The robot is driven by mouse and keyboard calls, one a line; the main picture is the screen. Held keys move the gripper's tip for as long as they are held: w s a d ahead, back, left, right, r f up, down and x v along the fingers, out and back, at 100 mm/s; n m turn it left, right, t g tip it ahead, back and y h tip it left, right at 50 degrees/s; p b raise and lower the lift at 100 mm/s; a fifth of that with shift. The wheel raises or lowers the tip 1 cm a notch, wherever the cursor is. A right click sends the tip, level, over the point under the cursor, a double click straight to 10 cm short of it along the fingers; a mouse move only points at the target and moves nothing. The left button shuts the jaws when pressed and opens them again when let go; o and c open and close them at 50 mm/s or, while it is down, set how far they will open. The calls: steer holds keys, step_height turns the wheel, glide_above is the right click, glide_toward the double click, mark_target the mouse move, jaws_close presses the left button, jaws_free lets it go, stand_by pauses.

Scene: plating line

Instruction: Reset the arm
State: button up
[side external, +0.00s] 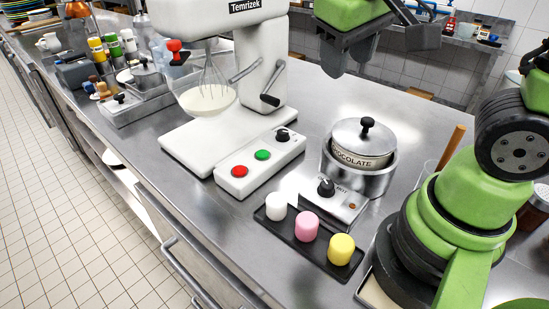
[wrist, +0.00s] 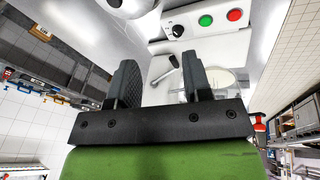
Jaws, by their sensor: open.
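My green arm stands at the right in the side external view. My gripper (side external: 360,45) is dark grey and hangs at the top, right of the white mixer and above the steel counter, clear of everything on it. In the wrist view my gripper (wrist: 158,85) shows two dark fingers spread apart with nothing between them. The gripper is open and empty. The mixer's lever and bowl appear beyond the fingers in the wrist view.
The white mixer (side external: 215,130) has a control box (side external: 262,165) with red and green buttons. A lidded chocolate pot (side external: 363,145) stands right of it. A black tray (side external: 290,234) holds white, pink and yellow cylinders. Bottles and containers crowd the far left. Counter behind the pot is bare.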

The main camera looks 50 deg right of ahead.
steer(key=s+a+r+m+t+y, duration=0.1)
steer(key=s+a+r+t+y, duration=0.2)
steer(key=s, duration=0.4)
steer(key=shift+a+r+t+y, duration=0.35)
steer(key=shift+a+t+y, duration=0.35)
steer(key=shift+t+y, duration=0.35)
